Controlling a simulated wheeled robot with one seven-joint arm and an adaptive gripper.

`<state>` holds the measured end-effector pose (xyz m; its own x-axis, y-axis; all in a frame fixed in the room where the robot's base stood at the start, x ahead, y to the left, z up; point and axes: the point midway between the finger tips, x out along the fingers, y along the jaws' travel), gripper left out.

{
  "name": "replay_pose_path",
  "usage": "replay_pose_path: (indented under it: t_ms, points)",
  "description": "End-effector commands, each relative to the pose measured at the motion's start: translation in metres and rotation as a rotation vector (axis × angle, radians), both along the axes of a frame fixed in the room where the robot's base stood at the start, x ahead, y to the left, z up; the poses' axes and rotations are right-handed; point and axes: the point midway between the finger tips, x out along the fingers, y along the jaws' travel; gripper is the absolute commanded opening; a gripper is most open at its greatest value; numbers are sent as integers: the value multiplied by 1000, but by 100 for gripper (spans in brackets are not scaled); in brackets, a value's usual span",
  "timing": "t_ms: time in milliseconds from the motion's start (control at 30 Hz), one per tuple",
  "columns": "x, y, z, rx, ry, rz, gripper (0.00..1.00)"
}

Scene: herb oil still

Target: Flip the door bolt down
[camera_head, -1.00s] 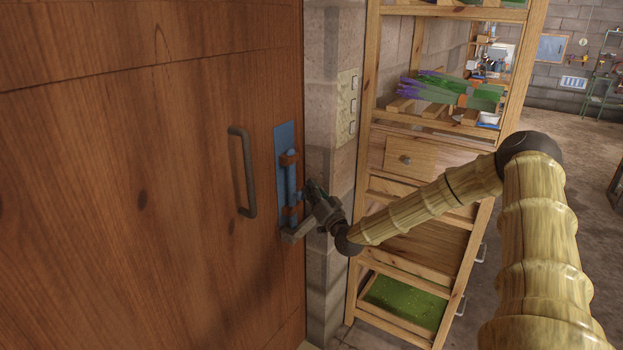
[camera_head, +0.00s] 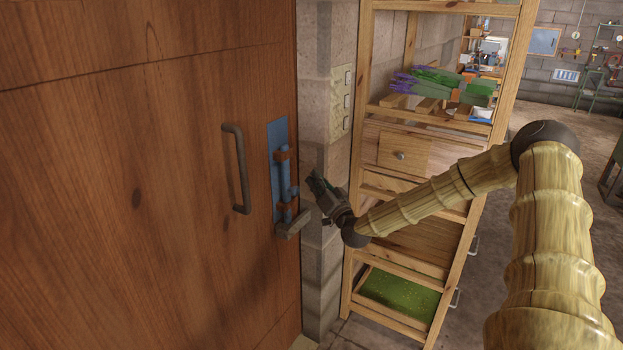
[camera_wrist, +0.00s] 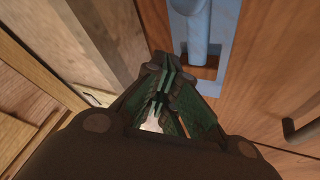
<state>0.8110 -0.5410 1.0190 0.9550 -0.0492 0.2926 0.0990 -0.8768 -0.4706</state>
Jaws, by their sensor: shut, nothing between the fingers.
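The door bolt (camera_head: 284,176) is a blue vertical rod on a blue plate, held by brown brackets, on the wooden door (camera_head: 130,180). A small knob sticks out to the right of the rod. The rod's lower end meets a grey block (camera_head: 293,224). My gripper (camera_head: 314,180) is shut and empty, just right of the bolt and apart from it, in front of the stone wall. In the wrist view, my gripper (camera_wrist: 160,95) shows green closed fingers below the blue bolt rod (camera_wrist: 197,25); the knob is not clearly seen there.
A dark door handle (camera_head: 236,168) stands left of the bolt. A wooden rack (camera_head: 357,150) with drawers, lavender bundles and a green tray is to the right, close behind my arm. A switch panel (camera_head: 342,103) is on the stone wall.

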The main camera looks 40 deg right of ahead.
Motion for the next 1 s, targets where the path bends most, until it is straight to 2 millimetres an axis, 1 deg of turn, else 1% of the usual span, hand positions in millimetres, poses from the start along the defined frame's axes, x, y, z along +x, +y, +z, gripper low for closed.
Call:
replay_pose_path:
  t_ms: [100,200,400,600,1000]
  points:
    - [-19,0,-7,3,-1,-1,0]
    - [-34,0,-10,3,-2,-2,0]
    - [-54,2,-15,1,-4,-2,0]
    - [-63,2,-19,0,-1,-2,0]
    - [-64,3,-19,0,-2,-1,0]
